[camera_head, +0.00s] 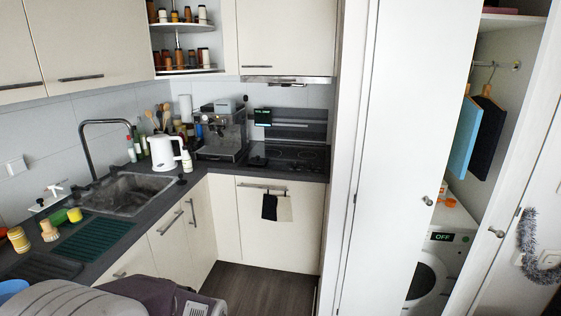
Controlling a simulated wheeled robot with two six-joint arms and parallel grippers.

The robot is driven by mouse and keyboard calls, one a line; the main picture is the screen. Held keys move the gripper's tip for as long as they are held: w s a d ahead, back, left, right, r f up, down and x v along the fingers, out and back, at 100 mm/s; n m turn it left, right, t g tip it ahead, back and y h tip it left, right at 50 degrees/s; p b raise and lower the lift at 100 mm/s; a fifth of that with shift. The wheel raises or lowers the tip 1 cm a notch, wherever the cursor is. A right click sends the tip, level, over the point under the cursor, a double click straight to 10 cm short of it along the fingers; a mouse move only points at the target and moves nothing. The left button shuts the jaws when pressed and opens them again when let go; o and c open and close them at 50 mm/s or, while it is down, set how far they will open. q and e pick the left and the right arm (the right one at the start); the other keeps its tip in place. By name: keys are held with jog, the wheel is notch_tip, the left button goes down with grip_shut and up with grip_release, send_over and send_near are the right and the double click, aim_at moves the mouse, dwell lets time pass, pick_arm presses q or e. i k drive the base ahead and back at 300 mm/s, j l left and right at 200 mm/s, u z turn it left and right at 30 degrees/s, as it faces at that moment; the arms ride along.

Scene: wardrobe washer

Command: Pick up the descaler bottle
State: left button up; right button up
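No bottle here can be surely told as the descaler bottle. A small white bottle (441,189) stands on top of the white washing machine (456,222) inside the wardrobe at the right, with orange items (447,201) beside it. A white spray bottle (55,190) is at the back of the counter, left of the sink. Labels on both are too small to read. Neither of my grippers shows in the head view.
The wardrobe's door panels stand apart, leaving a narrow opening to the washer, whose display (441,237) reads OFF. Blue (464,140) and black (487,137) hanging items are above it. Dark floor (255,285) shows between the cabinets and a grey and purple object at the bottom left.

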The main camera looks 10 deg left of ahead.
aim_at(187, 159)
jog(key=i+j+u, duration=0.35)
jog(key=i, duration=0.4)
jog(key=i+j+u, duration=0.1)
jog(key=i+u, duration=0.25)
jog(key=i, duration=0.4)
jog(key=i+l+u, duration=0.1)
jog(key=i+u, duration=0.25)
jog(key=i, duration=0.4)
jog(key=i+l+u, duration=0.35)
jog(key=i, duration=0.4)
